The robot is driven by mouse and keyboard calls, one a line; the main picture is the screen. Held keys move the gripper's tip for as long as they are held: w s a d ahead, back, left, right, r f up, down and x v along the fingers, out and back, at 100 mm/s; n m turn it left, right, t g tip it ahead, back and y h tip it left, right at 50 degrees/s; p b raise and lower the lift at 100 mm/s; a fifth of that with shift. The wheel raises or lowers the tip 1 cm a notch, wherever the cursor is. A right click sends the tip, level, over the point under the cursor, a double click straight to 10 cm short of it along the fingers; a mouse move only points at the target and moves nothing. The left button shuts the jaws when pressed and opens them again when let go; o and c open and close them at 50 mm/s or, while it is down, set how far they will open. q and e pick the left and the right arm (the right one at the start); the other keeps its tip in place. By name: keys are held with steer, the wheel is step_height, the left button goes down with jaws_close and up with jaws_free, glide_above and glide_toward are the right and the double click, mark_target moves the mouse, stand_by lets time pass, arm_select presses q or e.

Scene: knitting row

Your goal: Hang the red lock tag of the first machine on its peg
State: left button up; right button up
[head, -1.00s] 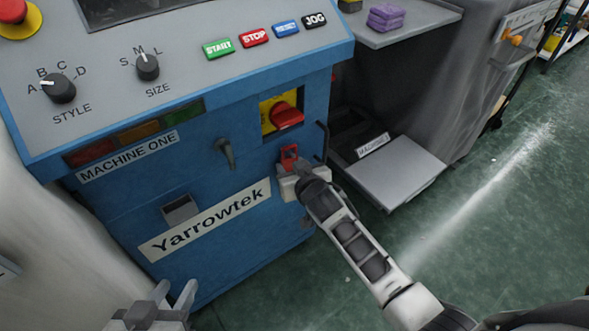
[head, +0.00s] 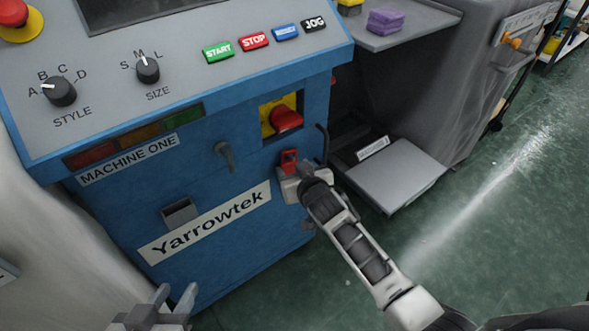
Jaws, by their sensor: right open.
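The red lock tag (head: 289,161) is on the front of machine one (head: 222,200), below the yellow-and-red rotary switch (head: 284,118). It looks upright against the blue panel; whether a peg carries it is hidden. My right gripper (head: 297,174) is open right at the tag's lower edge, and its fingers partly cover the tag's bottom. I cannot tell whether they touch it. My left gripper (head: 165,302) is at the bottom edge, its fingers spread, empty and away from the panel.
A grey lever (head: 224,155) and a small metal box (head: 180,212) project from the panel. A dark hooked bar (head: 322,142) stands at its right edge. A grey platform (head: 395,175) lies to the right, with open green floor beyond.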

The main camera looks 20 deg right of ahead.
arm_select(q)
steer(key=shift+r, duration=0.15)
arm_select(e)
steer(key=shift+s+a+r, duration=0.1)
steer(key=shift+s+a, duration=0.05)
steer(key=shift+a, duration=0.45)
steer(key=shift+s+r, duration=0.15)
steer(key=shift+s, duration=0.15)
arm_select(q)
step_height(320, 180, up, 6)
steer(key=a+p, duration=0.1)
steer(key=p, duration=1)
steer(key=shift+s+a+g+y, duration=0.2)
steer(key=shift+g+y, duration=0.1)
steer(key=shift+y, duration=0.1)
arm_select(e)
steer(key=s+r+g, duration=0.1)
steer(key=s+r, duration=0.2)
steer(key=s, duration=0.5)
steer(key=s+r+g+y, duration=0.1)
steer(key=s+r, duration=0.3)
steer(key=s, duration=0.4)
steer(key=s+r+n+y, duration=0.1)
steer(key=s+r, duration=0.3)
steer(key=s, duration=0.5)
steer(key=shift+g, duration=0.4)
steer(key=shift+a, duration=0.1)
stand_by(2.2)
